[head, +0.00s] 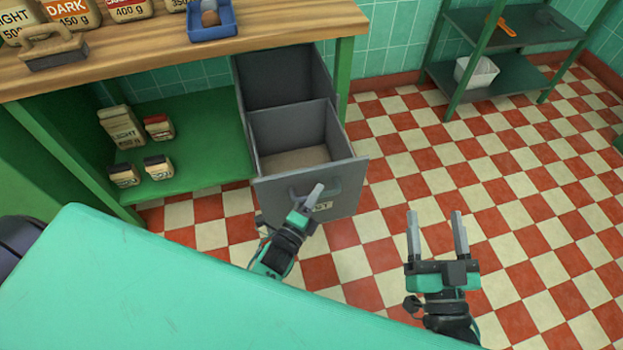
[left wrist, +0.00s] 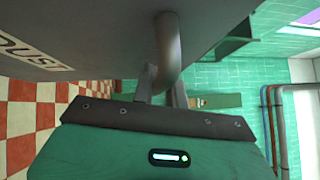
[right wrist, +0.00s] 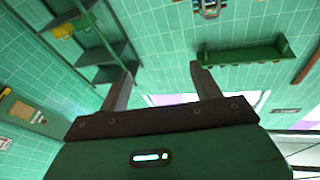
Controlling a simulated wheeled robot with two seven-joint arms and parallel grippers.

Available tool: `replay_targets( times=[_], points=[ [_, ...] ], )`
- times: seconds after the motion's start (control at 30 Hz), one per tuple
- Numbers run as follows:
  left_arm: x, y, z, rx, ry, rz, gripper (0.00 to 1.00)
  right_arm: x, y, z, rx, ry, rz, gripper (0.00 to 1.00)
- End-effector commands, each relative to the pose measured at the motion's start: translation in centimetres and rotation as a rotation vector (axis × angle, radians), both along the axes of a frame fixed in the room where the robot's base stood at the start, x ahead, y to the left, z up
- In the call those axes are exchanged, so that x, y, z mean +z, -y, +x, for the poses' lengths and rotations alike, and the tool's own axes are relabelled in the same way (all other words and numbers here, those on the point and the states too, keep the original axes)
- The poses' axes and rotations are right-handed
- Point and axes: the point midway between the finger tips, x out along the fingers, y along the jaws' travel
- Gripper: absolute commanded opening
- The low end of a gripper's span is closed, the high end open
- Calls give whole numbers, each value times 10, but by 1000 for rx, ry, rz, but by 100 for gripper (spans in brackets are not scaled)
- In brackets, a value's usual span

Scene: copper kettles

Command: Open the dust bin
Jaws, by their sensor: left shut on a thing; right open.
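The dust bin (head: 278,194) is a grey drawer-like box under the wooden counter. It is pulled out toward me, and its open top shows a brownish layer on the bottom. A label, partly hidden, is on its front. My left gripper (head: 308,199) is at the bin's front, shut on its handle (head: 335,188). In the left wrist view the curved grey handle (left wrist: 170,50) runs down between the fingers (left wrist: 160,88). My right gripper (head: 437,232) is open and empty, over the floor to the right of the bin; its spread fingers (right wrist: 160,88) also show in the right wrist view.
The wooden counter (head: 270,52) holds bags, a brush (head: 54,50) and a blue tray (head: 212,28). A green rack (head: 490,75) with a white container (head: 477,72) is at the back right. The checkered floor (head: 540,210) is clear.

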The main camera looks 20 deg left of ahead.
Motion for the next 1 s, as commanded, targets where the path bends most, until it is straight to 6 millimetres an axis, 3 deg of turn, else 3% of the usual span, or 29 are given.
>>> replay_targets(
  times=[0.53, 0.57, 0.67, 1.0],
  points=[
    [-1, 6, -9, 0, -1, 1, 0, -10, -3, -2, 10, -52, -12, 66],
    [-1, 6, -9, 0, -1, 1, 18, -10, -3, -2, 10, -52, -12, 66],
    [-1, 6, -9, 0, -1, 1, 36, -10, -3, -2, 10, -52, -12, 66],
    [-1, 5, -12, 0, -1, 0, 36, -9, -3, -2, 10, -52, -12, 66]
  ],
)
